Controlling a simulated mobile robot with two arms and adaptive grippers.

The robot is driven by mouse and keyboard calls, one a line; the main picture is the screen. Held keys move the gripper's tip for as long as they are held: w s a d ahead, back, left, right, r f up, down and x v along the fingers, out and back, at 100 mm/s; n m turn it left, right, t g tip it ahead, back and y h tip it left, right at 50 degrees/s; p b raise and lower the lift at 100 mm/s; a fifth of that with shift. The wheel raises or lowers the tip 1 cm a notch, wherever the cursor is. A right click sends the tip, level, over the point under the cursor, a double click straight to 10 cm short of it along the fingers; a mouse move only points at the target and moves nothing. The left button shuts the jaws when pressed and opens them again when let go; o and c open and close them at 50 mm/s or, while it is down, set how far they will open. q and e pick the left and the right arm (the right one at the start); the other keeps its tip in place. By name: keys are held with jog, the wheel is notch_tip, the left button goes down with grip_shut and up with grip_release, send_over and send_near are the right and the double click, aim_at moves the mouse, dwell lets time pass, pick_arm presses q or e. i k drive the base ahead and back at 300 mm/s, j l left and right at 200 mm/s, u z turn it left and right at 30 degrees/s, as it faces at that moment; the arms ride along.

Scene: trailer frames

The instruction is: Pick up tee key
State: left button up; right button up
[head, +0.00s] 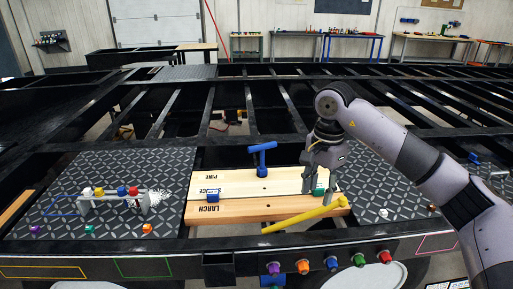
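A blue T-shaped key (262,158) stands upright on the pale wooden boards, its crossbar at the top. My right gripper (318,190) points down over the right end of the boards, to the right of the blue key and apart from it. Its two fingers are spread. A small green block (319,188) shows between or just behind the fingertips; I cannot tell whether they touch it. A yellow bar with a bent end (300,215) lies slantwise in front of the gripper. My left gripper is not in view.
A wooden board marked LARCH (250,209) lies in front of the PINE board (230,181). A blue block (212,194) sits at their left. A rack with coloured knobs (115,197) stands on the left tread plate. Open black frame beams lie behind.

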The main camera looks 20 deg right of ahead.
aim_at(262, 170)
jog(key=i, duration=1.4)
